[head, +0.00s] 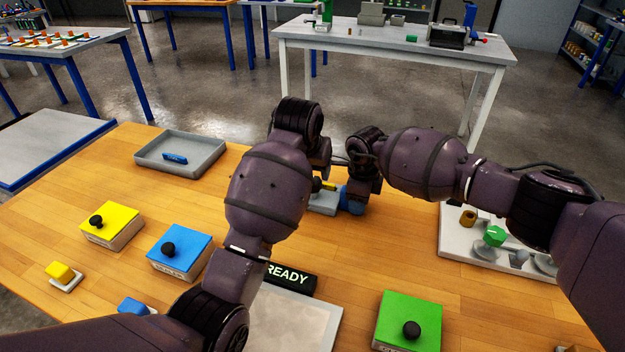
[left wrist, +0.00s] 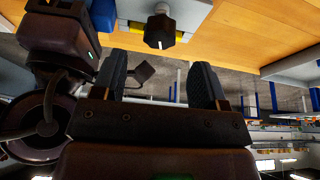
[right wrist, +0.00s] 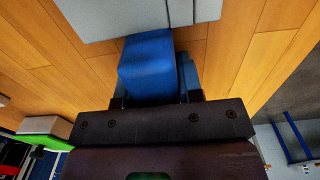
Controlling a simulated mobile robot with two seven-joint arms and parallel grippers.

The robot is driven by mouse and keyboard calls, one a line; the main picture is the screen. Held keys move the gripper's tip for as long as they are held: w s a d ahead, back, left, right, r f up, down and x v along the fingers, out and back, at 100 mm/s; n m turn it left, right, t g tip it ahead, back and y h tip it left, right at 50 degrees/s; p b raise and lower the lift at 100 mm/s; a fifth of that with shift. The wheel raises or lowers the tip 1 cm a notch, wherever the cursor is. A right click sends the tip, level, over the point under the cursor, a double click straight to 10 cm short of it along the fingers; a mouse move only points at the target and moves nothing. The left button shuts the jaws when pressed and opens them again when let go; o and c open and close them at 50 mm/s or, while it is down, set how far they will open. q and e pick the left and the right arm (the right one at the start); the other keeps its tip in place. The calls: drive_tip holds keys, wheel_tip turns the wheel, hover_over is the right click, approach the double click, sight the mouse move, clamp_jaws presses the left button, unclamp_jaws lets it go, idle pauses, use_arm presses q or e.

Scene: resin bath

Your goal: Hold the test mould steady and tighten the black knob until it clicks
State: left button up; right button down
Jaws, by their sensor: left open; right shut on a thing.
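The test mould is a grey block (head: 322,204) on the wooden table, partly hidden behind my left arm in the head view. A blue grip (head: 352,205) sticks out on its right. My right gripper (right wrist: 152,88) is shut on this blue grip, which shows beside the grey body (right wrist: 130,14) in the right wrist view. The black knob (left wrist: 160,30), with a pale mark, stands out from the mould in the left wrist view. My left gripper (left wrist: 160,78) is open and empty, with the knob ahead of its fingertips and apart from them. The knob is hidden in the head view.
A grey tray (head: 180,154) with a blue piece lies at the back left. Yellow (head: 112,223), blue (head: 180,249) and green (head: 409,318) boxes with black knobs stand nearer. A READY sign (head: 288,274) is at front centre. A pale panel (head: 452,232) lies at right.

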use_arm(q)
drive_tip(key=shift+x, duration=2.95)
drive_tip(key=c, duration=0.9)
drive_tip(key=shift+c, duration=0.2)
drive_tip(key=shift+w, duration=0.1)
drive_tip(key=m, duration=0.2)
drive_tip(key=m+h, duration=0.1)
drive_tip(key=m, duration=0.1)
drive_tip(key=shift+a+m+g+h, duration=0.15)
drive_tip(key=shift+m+g+h, duration=0.15)
drive_tip(key=shift+w+m+g+h, duration=0.1)
drive_tip(key=shift+m+g+h, duration=0.25)
drive_tip(key=shift+m, duration=0.75)
drive_tip(key=shift+m+g+h, duration=0.25)
drive_tip(key=shift+m+g, duration=0.1)
drive_tip(key=shift+m, duration=0.75)
